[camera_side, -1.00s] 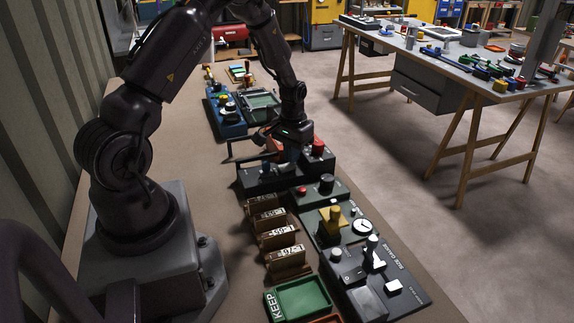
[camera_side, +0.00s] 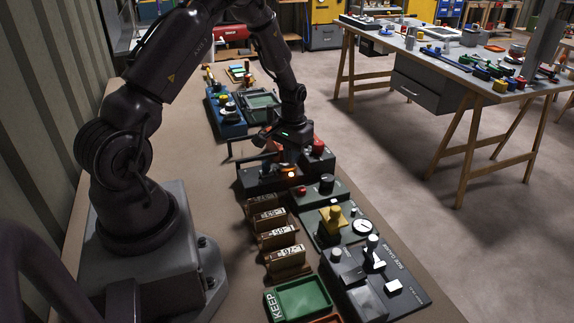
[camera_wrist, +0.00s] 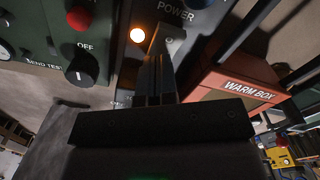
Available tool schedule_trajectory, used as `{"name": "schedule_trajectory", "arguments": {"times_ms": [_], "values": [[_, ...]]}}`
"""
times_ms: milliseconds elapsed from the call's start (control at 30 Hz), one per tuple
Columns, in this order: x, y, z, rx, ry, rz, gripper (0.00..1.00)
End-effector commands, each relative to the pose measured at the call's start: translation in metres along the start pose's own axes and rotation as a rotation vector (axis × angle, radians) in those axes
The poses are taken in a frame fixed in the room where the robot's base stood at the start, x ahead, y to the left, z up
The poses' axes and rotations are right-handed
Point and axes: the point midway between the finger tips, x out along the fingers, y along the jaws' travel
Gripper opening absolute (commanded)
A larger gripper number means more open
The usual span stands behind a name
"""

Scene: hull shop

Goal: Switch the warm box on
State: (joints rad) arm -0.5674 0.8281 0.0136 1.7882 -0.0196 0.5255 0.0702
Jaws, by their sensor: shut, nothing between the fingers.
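The warm box (camera_wrist: 250,90) is an orange-red box with a name label, right of the fingers in the wrist view. In the side view its black base (camera_side: 256,182) sits on the bench beneath my gripper (camera_side: 288,162). The small round lamp (camera_wrist: 138,35) beside the word POWER glows orange; it also shows lit in the side view (camera_side: 291,174). My gripper is shut and empty, its fingertips (camera_wrist: 168,38) at the dark panel next to the lamp and POWER lettering.
A green panel with a black OFF knob (camera_wrist: 82,68) and a red button (camera_wrist: 79,18) adjoins the base. A red knob (camera_side: 318,147) stands at the base's far right. Labelled brown blocks (camera_side: 276,238) and a green KEEP tray (camera_side: 298,300) lie nearer.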

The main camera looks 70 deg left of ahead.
Motion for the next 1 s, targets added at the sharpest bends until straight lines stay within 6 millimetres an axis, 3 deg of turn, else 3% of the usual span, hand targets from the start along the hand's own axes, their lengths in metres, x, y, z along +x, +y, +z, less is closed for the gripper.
{"name": "schedule_trajectory", "arguments": {"times_ms": [700,1000], "values": [[-0.058,0.000,0.000,0.000,0.002,0.000,0.00],[-0.064,0.000,0.000,0.000,-0.001,0.000,0.00]]}}
